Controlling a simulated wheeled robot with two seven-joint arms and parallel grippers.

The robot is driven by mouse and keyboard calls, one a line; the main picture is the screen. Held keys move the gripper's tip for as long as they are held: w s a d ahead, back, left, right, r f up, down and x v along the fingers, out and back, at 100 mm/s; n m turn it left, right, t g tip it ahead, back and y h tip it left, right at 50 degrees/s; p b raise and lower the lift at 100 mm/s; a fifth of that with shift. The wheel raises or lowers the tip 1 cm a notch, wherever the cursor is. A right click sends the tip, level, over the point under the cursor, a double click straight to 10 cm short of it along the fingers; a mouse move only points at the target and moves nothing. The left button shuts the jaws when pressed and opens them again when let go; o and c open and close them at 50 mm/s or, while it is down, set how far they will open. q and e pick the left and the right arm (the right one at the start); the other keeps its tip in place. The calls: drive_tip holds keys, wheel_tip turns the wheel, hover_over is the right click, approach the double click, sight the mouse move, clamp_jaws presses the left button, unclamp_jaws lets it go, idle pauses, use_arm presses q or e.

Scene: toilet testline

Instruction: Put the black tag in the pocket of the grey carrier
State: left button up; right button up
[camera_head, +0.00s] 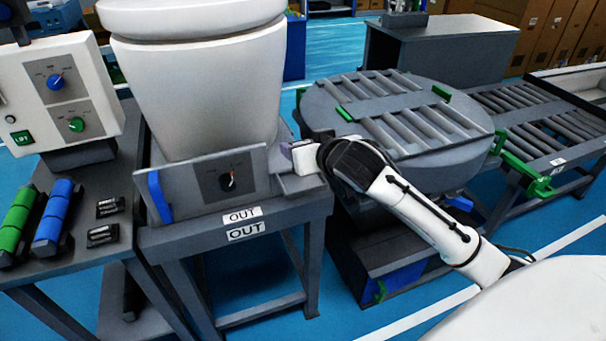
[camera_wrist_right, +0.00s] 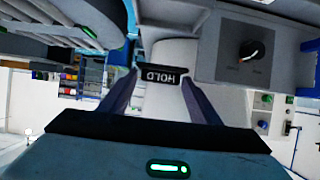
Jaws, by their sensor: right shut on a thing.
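The black tag (camera_wrist_right: 161,76) is between the fingertips of my right gripper (camera_wrist_right: 160,84) in the right wrist view. Its white HOLD lettering appears upside down. The right gripper (camera_head: 289,150) is at the right end of the grey carrier (camera_head: 192,188) in the head view, just above a small grey ledge that I take for the pocket (camera_head: 298,184). The tag cannot be made out there. In the wrist view a grey part (camera_wrist_right: 170,14) of the carrier lies just beyond the tag. I cannot tell whether they touch. My left gripper is not in view.
A white toilet (camera_head: 200,85) stands on the carrier, on a stand marked OUT (camera_head: 241,216). A round roller table (camera_head: 395,110) stands to the right, under my right arm. At left, a table holds a control box (camera_head: 62,90), green and blue cylinders (camera_head: 53,215) and small black tags (camera_head: 104,235).

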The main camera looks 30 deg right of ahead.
hover_over(304, 186)
drive_tip(key=shift+s+a+f, duration=0.1)
drive_tip(key=shift+f, duration=3.5)
drive_tip(key=shift+f+b, duration=0.45)
drive_tip(key=shift+f, duration=0.1)
drive_tip(key=o, duration=1)
